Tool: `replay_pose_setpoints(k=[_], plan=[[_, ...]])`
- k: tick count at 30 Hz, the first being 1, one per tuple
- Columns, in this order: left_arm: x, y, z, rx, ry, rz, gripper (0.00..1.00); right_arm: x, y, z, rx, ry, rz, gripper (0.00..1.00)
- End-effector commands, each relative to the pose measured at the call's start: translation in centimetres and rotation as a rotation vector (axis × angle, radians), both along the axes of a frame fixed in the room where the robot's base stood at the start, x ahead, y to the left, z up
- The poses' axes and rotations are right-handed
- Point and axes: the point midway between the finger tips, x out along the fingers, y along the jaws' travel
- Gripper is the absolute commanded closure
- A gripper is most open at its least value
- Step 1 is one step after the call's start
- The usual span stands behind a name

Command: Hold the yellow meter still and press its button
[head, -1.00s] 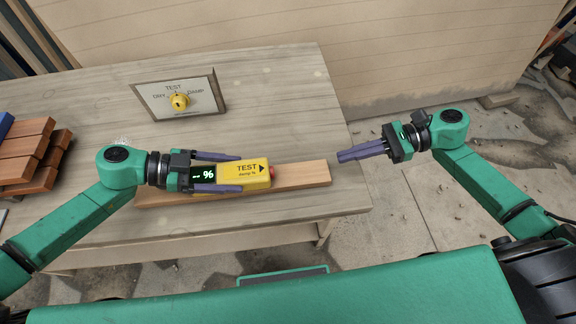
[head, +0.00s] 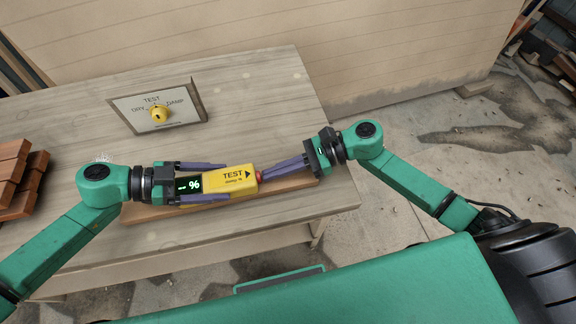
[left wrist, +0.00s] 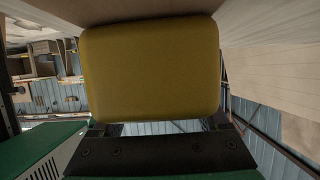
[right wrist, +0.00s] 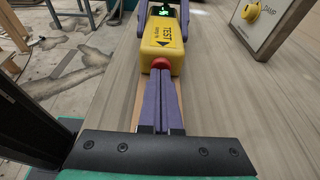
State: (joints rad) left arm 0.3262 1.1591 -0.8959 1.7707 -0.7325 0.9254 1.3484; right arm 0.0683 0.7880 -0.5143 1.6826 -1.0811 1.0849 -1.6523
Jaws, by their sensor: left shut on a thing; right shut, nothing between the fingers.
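The yellow meter (head: 231,180) lies along a wooden board (head: 286,184) on the table. Its screen reads "-- %" and its label reads TEST. My left gripper (head: 222,182) is shut on the meter, one finger along each long side; the meter's yellow body (left wrist: 150,72) fills the left wrist view. The red button (right wrist: 161,63) is on the meter's right end, partly hidden by my fingertips in the head view (head: 260,176). My right gripper (head: 266,175) is shut and empty, its fingertips at the button. In the right wrist view the fingers (right wrist: 162,75) reach the button; I cannot tell whether it is pressed in.
A tilted panel with a yellow dial (head: 159,114), marked TEST, DRY and DAMP, stands behind the meter. Stacked reddish-brown wood blocks (head: 18,180) sit at the table's left. The table's right edge lies under my right arm.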

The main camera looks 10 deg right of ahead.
Motion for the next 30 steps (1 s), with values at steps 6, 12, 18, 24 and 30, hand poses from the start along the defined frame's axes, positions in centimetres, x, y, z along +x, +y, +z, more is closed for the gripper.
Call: replay_pose_setpoints(k=[6, 12, 18, 24, 30], plan=[[0.0, 0.0, 0.0, 0.000, 0.000, 0.000, 1.00, 0.0, 0.0, 0.0, 0.000, 0.000, 0.000, 1.00], [0.0, 0.0, 0.0, -0.001, 0.000, 0.000, 1.00, 0.0, 1.6, 0.0, 0.002, -0.001, 0.001, 1.00], [-0.1, -0.2, 0.1, -0.004, 0.000, -0.003, 1.00, -0.1, 1.9, 0.0, 0.003, 0.001, 0.004, 1.00], [-0.1, -0.2, 0.1, -0.005, 0.000, -0.003, 1.00, -0.1, 1.5, 0.0, 0.002, 0.002, 0.003, 1.00], [-0.1, -0.1, 0.1, -0.003, 0.001, -0.002, 1.00, -0.1, -2.1, -0.2, -0.005, 0.005, -0.002, 1.00]])
